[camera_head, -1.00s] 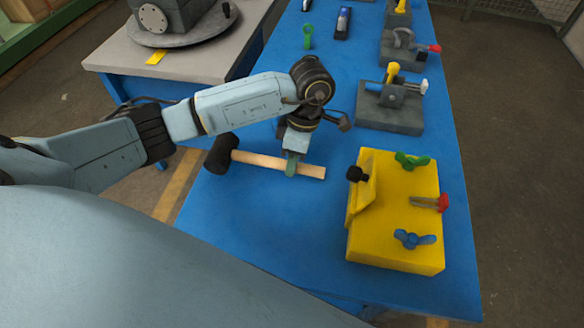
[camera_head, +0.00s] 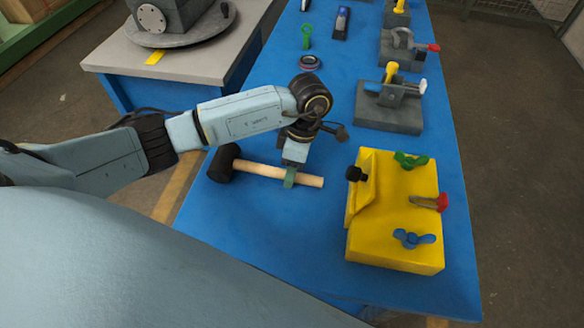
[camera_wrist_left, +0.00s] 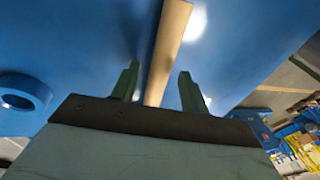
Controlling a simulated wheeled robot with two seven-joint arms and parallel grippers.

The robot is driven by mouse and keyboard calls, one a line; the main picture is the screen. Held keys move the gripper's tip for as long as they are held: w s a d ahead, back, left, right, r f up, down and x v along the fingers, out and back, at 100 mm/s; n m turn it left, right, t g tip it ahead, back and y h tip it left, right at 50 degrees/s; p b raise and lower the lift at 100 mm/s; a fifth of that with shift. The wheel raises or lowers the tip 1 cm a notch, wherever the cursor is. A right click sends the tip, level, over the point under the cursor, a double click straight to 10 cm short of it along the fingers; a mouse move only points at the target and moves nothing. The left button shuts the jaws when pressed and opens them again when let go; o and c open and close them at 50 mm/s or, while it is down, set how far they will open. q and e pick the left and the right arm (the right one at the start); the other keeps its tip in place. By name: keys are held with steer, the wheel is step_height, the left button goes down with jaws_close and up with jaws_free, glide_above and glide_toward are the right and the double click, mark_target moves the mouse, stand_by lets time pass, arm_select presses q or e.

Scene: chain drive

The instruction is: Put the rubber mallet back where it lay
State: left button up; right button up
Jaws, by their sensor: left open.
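The rubber mallet (camera_head: 222,163) has a black head and a pale wooden handle. It lies on the blue table (camera_head: 270,235), its head to the left and its handle pointing right. My left gripper (camera_head: 289,180) is over the right part of the handle. In the left wrist view, the handle (camera_wrist_left: 166,45) runs between the two green fingers (camera_wrist_left: 160,85), which stand apart with a gap on each side of it. The left gripper is open. My right gripper is not in view.
A yellow block (camera_head: 390,245) with green, red and blue handled parts stands to the right. Grey fixtures (camera_head: 388,112) line the far right side. A dark ring (camera_head: 310,62) and a green part (camera_head: 307,36) lie beyond my wrist. The table's front left is clear.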

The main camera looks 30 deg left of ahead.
arm_select(q)
steer(key=v, duration=1.1)
steer(key=shift+r, duration=0.35)
